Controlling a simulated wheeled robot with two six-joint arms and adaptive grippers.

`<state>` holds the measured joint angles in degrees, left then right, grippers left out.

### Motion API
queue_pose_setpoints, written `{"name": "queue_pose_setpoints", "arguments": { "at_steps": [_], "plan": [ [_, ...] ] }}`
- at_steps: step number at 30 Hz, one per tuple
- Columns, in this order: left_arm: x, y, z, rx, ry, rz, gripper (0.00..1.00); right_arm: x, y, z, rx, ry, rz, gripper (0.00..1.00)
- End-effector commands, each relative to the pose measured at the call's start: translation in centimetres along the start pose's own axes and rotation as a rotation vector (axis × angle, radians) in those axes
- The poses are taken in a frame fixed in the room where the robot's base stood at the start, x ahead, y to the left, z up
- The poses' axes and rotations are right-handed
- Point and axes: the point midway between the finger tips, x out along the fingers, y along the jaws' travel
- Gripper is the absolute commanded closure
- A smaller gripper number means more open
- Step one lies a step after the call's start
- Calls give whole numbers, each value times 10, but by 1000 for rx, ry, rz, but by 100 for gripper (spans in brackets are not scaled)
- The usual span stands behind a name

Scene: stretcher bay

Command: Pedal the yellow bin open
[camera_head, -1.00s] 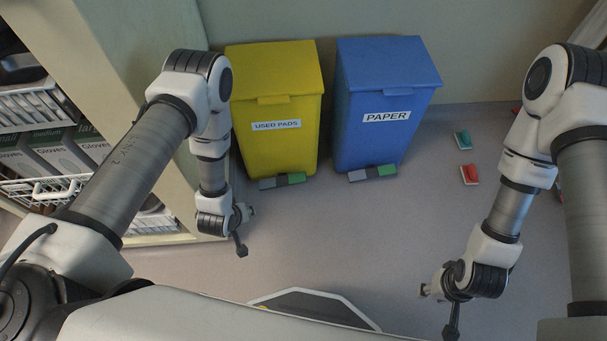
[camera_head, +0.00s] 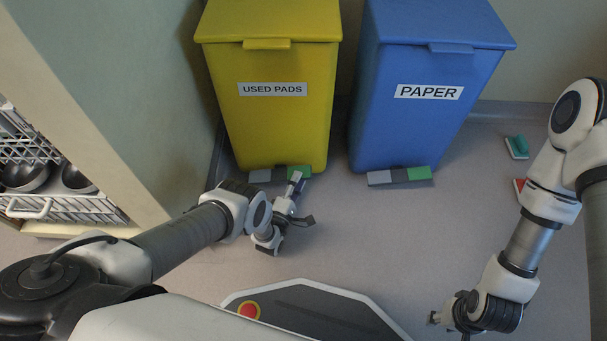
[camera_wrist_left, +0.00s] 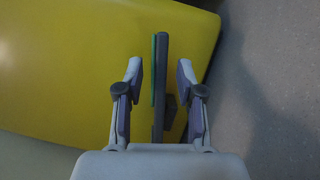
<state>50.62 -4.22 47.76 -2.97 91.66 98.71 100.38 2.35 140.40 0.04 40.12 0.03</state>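The yellow bin (camera_head: 275,120), labelled "USED PADS", stands upright at the back with its lid (camera_head: 285,18) down. Its grey and green pedal (camera_head: 262,176) sticks out at the bottom front. My left gripper (camera_head: 296,186) is low in front of the green end. In the left wrist view, my left gripper (camera_wrist_left: 160,68) is open, with its fingers apart on either side of a thin grey and green bar, seemingly the pedal (camera_wrist_left: 161,90); contact cannot be told. My right gripper (camera_head: 448,320) hangs at the lower right, far from the bin; its fingers are unclear.
A blue bin (camera_head: 425,115) labelled "PAPER", with its own pedal (camera_head: 395,177), stands close to the right. A shelf with wire baskets (camera_head: 60,208) and a wall panel are at the left. Small green (camera_head: 517,147) and red items lie on the right floor. The middle floor is clear.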

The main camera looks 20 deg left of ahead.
Motion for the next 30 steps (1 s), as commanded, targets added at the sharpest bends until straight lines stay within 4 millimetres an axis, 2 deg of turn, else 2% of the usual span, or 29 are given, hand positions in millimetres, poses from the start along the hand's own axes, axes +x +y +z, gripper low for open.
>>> {"name": "queue_pose_setpoints", "arguments": {
  "at_steps": [1, 6, 15, 17, 18, 26, 30],
  "plan": [
    [11, -4, -1, 0, -1, 4, 62, 10, 0, 0, 1, 1, 0, 62],
    [37, -4, -1, 1, 0, 0, 62, 20, 0, -1, 4, 2, 0, 62],
    [43, -1, 0, 2, 1, -3, 62, 19, 1, -1, 5, 3, 0, 62],
    [43, -1, 0, 2, 1, -3, 84, 19, 1, -1, 5, 3, 0, 62],
    [43, -1, 0, 2, 1, -3, 98, 20, 1, -1, 5, 3, 0, 62],
    [43, -3, -1, 18, 1, -10, 100, 21, 1, -1, 5, 3, 0, 62],
    [43, -16, -2, 153, 1, -66, 100, 29, 1, -1, 6, 3, 1, 62]
  ]
}}
